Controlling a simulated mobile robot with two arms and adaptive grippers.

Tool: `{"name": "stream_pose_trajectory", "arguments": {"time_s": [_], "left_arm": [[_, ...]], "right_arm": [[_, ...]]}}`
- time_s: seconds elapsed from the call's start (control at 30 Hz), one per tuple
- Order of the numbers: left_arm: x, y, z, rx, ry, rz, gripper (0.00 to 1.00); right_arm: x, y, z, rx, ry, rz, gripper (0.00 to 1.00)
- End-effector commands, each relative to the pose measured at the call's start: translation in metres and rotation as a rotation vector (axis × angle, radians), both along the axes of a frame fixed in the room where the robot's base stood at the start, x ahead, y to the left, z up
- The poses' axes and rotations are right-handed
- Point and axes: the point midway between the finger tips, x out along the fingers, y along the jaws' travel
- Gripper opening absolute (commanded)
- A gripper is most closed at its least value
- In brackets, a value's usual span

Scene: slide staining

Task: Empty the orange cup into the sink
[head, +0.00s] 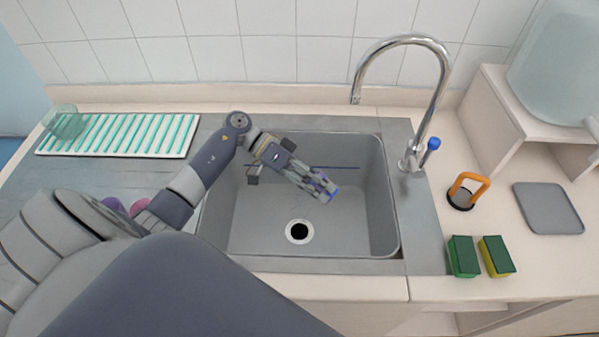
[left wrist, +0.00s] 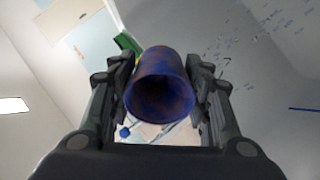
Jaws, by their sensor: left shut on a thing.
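My left gripper (head: 326,190) reaches over the sink (head: 270,215) and is shut on a cup. In the left wrist view the cup (left wrist: 160,85) sits between both fingers and looks dark blue with reddish-brown patches, not plain orange. It is tilted with its round end toward the camera; I cannot tell whether liquid is left inside. In the head view the fingers hide most of it and only blue bits show at the tips. A thin blue streak (head: 345,168) crosses the sink, and blue flecks (left wrist: 265,20) show in the wrist view. My right gripper is out of view.
The drain (head: 298,231) and faucet (head: 425,100) are clear of my gripper. Right of the sink are an orange-handled object (head: 468,191), sponges (head: 464,256) and a grey board (head: 547,208). A striped drying mat (head: 120,135) lies left; pinkish-purple things (head: 113,204) show behind my arm.

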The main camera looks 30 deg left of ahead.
Motion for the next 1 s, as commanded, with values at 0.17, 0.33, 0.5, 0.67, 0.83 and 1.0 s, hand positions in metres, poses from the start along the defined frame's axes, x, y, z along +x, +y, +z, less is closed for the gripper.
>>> {"name": "stream_pose_trajectory", "arguments": {"time_s": [0.17, 0.33, 0.5, 0.67, 0.83, 1.0], "left_arm": [[0.0002, 0.0021, 0.0024, -0.074, 0.002, 0.001, 0.21], [-0.0001, 0.0015, 0.0033, -0.098, 0.001, -0.001, 0.21], [-0.0002, 0.0018, 0.0041, -0.118, 0.001, -0.001, 0.21], [0.0, 0.0025, 0.0048, -0.138, 0.002, -0.002, 0.21], [-0.0001, 0.0037, 0.005, -0.158, 0.003, -0.002, 0.21], [0.0002, 0.0076, 0.0051, -0.195, 0.003, -0.001, 0.21]], "right_arm": [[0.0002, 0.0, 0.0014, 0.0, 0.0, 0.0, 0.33], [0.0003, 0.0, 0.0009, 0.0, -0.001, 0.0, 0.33], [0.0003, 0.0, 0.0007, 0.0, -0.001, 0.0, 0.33], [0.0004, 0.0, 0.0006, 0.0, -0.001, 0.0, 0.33], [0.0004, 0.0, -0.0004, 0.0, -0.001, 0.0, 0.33], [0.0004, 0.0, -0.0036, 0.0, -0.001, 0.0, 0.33]]}}
